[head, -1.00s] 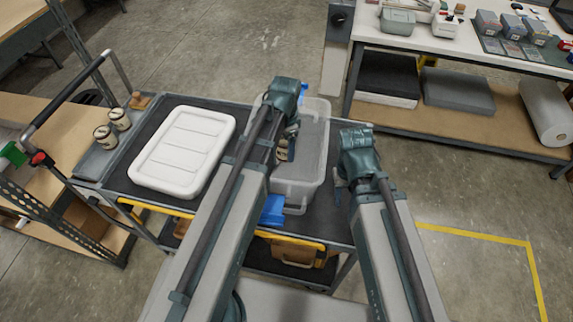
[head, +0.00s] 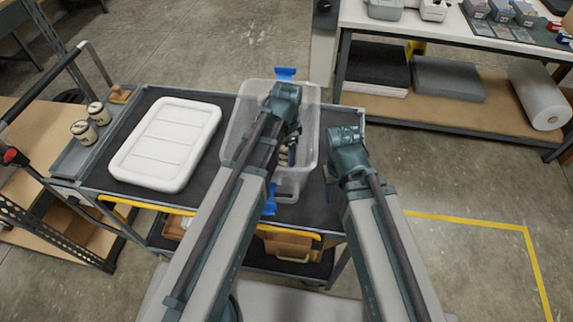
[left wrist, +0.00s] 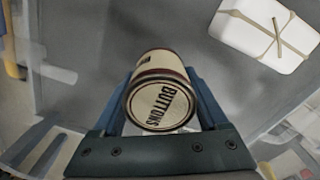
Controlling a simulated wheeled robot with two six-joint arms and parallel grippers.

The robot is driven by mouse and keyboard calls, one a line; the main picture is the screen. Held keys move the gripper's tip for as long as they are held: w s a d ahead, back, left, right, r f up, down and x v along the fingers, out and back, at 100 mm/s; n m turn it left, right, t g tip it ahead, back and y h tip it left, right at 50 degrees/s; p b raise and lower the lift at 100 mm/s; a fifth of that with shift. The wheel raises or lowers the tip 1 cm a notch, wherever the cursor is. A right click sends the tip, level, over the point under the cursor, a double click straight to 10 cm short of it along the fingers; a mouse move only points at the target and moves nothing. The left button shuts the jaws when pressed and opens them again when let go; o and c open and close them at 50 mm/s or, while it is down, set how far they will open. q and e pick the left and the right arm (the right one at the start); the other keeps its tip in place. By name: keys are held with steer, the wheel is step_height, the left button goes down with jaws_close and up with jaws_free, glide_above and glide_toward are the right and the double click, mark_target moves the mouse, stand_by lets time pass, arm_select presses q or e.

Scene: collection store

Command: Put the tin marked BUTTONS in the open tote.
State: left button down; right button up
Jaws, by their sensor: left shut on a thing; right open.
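The cream tin marked BUTTONS (left wrist: 160,98), with dark red bands, sits between the fingers of my left gripper (left wrist: 168,108) in the left wrist view. Its lettered end faces the camera. In the head view my left gripper (head: 287,160) is shut on the tin and over the open tote (head: 238,120); its arm hides part of the tote. The tote is clear plastic with blue latches and stands on the cart. I cannot tell how far the tin is above its floor. My right gripper (head: 329,176) is open and empty, just right of the tote.
A white lid (head: 167,145) lies on the cart's dark top, left of the tote. Two cream tins (head: 83,132) and a wooden stamp (head: 119,95) stand on the side tray. A laden workbench (head: 450,45) is at the back right. A white string-tied parcel (left wrist: 265,32) shows in the left wrist view.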

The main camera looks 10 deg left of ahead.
arm_select(q)
steer(key=shift+f+b, duration=1.8)
arm_select(e)
steer(key=shift+f, duration=1.8)
arm_select(q)
steer(key=shift+f, duration=0.25)
arm_select(e)
steer(key=shift+f, duration=0.2)
arm_select(q)
jaws_free()
steer(key=shift+r, duration=0.1)
steer(key=shift+r, duration=0.1)
arm_select(e)
steer(key=shift+r, duration=0.2)
arm_select(q)
step_height(320, 180, up, 12)
steer(key=p, duration=1.2)
arm_select(e)
step_height(320, 180, up, 12)
arm_select(q)
steer(key=shift+r, duration=0.15)
arm_select(e)
steer(key=shift+r, duration=0.1)
